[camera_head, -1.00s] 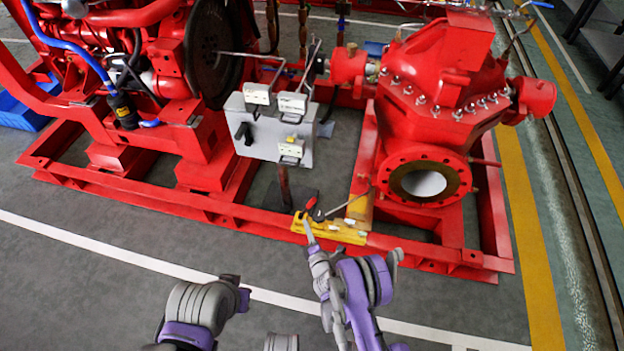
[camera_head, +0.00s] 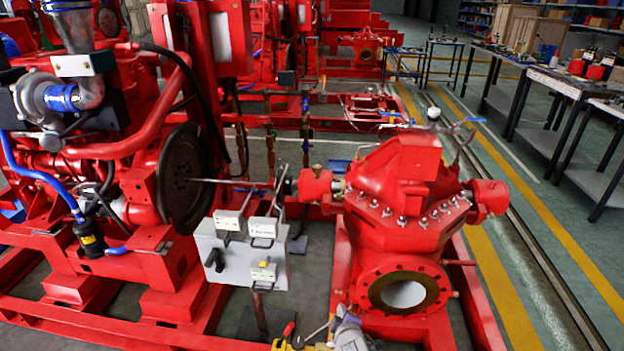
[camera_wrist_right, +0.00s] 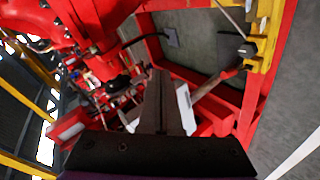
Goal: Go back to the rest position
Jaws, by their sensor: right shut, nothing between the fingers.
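In the head view, part of my right arm with its purple and grey end (camera_head: 350,335) shows at the bottom edge, in front of the red pump. In the right wrist view, the dark fingers of my right gripper (camera_wrist_right: 163,76) are together with nothing between them. They point toward the red frame and are apart from the yellow tool holder (camera_wrist_right: 262,48) at the upper right. My left gripper is not in view.
The red pump (camera_head: 398,210) and the grey control box (camera_head: 240,250) on the red base frame (camera_head: 483,300) stand close ahead. A red-handled tool (camera_head: 289,328) lies at the bottom edge. Workbenches (camera_head: 560,82) stand at the far right. Floor right of the frame is clear.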

